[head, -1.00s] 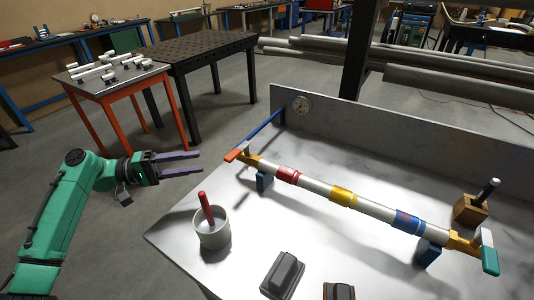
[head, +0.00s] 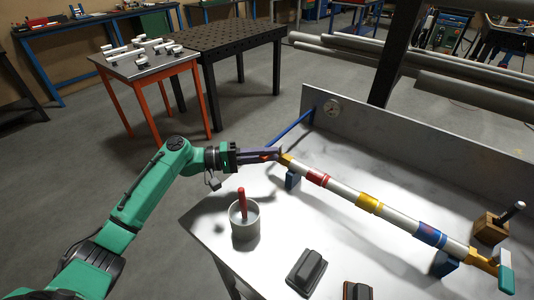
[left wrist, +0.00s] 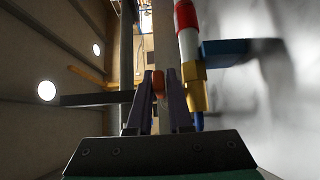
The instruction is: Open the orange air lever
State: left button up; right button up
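The orange air lever (left wrist: 158,86) sits between the two fingers of my left gripper (left wrist: 162,100) in the left wrist view. In the head view my left gripper (head: 279,154) reaches the yellow left end fitting of the pipe (head: 343,192), and its fingers cover most of the lever. The fingers look close to the lever's sides, but I cannot tell whether they press on it. The pipe, with red, yellow and blue bands, rests on blue supports (head: 293,180). My right gripper is not in view.
A cup (head: 245,225) with a red-handled tool stands near the bench's left edge. A dark block (head: 306,270) lies in front of the pipe. A teal-and-white handle (head: 505,272) is at the pipe's right end.

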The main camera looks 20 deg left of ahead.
pick_arm(q)
grip_shut()
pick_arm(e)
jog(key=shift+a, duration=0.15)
pick_arm(q)
jog(key=shift+f, duration=0.1)
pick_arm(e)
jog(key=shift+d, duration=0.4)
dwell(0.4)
